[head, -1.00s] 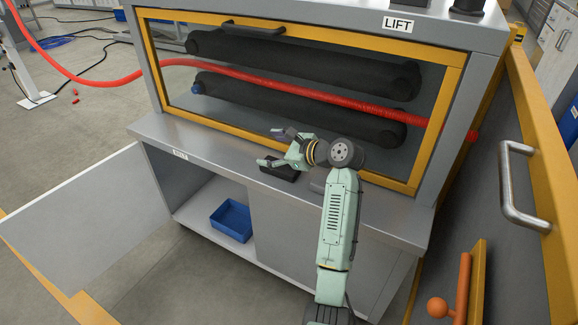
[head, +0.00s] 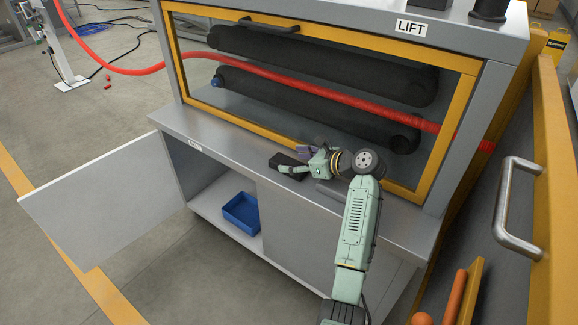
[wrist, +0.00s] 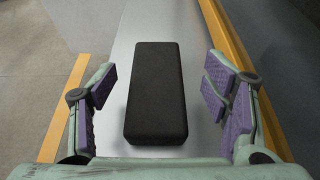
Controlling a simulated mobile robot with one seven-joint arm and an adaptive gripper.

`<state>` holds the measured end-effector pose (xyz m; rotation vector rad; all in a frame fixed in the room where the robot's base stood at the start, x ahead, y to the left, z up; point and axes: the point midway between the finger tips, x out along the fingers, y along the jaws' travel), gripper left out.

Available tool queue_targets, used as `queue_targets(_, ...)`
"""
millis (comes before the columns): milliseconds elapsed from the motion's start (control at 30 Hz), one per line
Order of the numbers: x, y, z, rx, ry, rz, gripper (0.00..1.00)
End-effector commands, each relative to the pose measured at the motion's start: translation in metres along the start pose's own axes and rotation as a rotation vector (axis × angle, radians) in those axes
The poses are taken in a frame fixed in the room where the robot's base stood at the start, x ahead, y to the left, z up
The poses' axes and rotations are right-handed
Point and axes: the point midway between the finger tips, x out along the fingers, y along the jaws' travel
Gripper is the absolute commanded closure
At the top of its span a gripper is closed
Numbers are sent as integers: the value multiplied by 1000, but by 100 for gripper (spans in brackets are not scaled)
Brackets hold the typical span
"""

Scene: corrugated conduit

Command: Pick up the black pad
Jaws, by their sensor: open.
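The black pad (wrist: 156,92) is a dark rectangular block lying on the grey ledge in front of the machine's window. In the wrist view it lies lengthwise between the open fingers of my gripper (wrist: 165,98), with a gap on each side. In the head view the black pad (head: 284,161) shows just left of my gripper (head: 297,160), partly hidden by its fingers. My gripper is open, with purple finger pads, and holds nothing.
The grey ledge (head: 225,150) is narrow, backed by the yellow window frame (head: 258,121). Below it an open cabinet door (head: 100,198) sticks out left, and a blue bin (head: 241,213) sits inside the cabinet. A red conduit (head: 310,88) runs past two black rollers behind the window.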

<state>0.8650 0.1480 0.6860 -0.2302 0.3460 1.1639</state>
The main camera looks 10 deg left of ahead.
Motion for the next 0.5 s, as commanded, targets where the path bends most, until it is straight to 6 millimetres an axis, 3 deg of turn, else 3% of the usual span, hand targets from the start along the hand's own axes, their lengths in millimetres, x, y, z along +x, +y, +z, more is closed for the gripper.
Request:
queue_targets(233,37,4,6,-1,1,4,31)
queue_targets(500,48,3,5,-2,0,1,31)
